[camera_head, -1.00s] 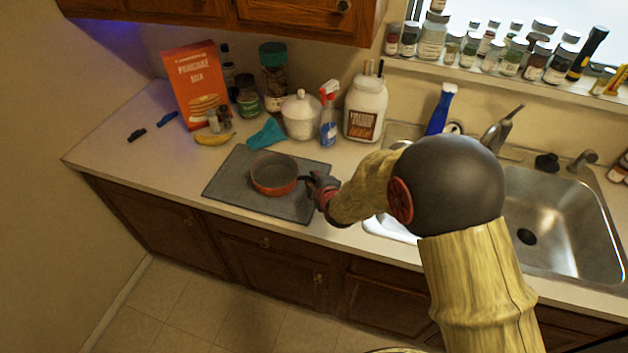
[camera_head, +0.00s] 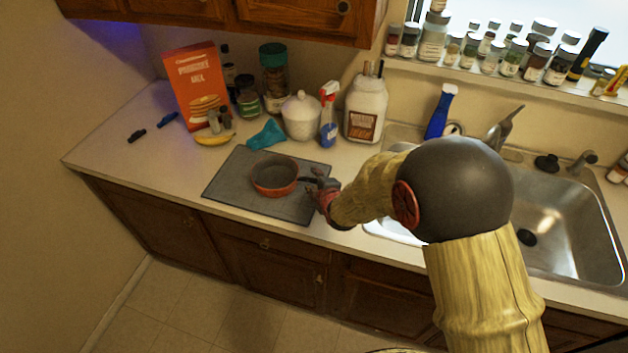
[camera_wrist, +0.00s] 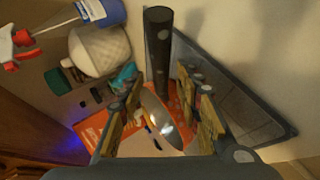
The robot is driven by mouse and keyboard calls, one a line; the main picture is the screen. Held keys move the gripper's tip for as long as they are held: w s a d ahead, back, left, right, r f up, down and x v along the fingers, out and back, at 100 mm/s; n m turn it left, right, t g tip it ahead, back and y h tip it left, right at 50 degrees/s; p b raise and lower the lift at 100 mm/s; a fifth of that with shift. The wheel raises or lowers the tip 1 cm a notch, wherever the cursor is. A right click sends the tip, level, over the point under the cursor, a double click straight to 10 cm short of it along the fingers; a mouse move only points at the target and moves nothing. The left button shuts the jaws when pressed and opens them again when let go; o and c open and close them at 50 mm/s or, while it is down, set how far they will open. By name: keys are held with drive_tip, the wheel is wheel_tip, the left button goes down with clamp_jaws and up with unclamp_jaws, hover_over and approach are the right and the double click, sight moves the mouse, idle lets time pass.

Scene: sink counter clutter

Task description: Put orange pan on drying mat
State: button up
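The orange pan (camera_head: 274,185) sits upright on the dark grey drying mat (camera_head: 228,174), its black handle pointing right. In the wrist view the handle (camera_wrist: 158,45) stands out as a dark bar, and part of the mat (camera_wrist: 235,85) shows to its right. My gripper (camera_head: 319,187) is at the handle's end, over the mat's right edge. In the wrist view my gripper (camera_wrist: 163,110) has its fingers spread apart, with clear gaps beside the handle.
Behind the mat stand a teal cloth (camera_head: 266,134), a white lidded jar (camera_head: 302,116), a spray bottle (camera_head: 328,115) and a large white canister (camera_head: 365,108). A banana (camera_head: 214,139) and pancake box (camera_head: 196,84) are at left. The sink (camera_head: 565,225) is at right.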

drive_tip(key=s+d+r+m+g+h+p, duration=0.1)
drive_tip(key=s+d+r+m, duration=0.35)
drive_tip(key=s+r, duration=0.45)
drive_tip(key=s+d+r+m+g+h, duration=0.1)
drive_tip(key=s+d+r+m, duration=0.4)
drive_tip(key=s+r, duration=0.4)
drive_tip(key=s+d+r+m+g, duration=0.1)
drive_tip(key=s+d+r+m, duration=0.1)
drive_tip(key=s, duration=0.4)
drive_tip(key=s+d+r+m+g, duration=0.1)
drive_tip(key=s+d+r+m, duration=0.1)
drive_tip(key=s, duration=0.4)
drive_tip(key=s+d+r+m+g, duration=0.1)
drive_tip(key=s+d+r+m, duration=0.1)
drive_tip(key=s, duration=0.4)
drive_tip(key=shift+s+d+r+m+g+h, duration=0.15)
drive_tip(key=shift+d+r+m+g+h, duration=0.35)
drive_tip(key=shift+m, duration=0.75)
drive_tip(key=shift+a, duration=0.1)
wheel_tip(320, 180, down, 2)
drive_tip(key=shift+f+b, duration=0.1)
drive_tip(key=shift+b, duration=0.95)
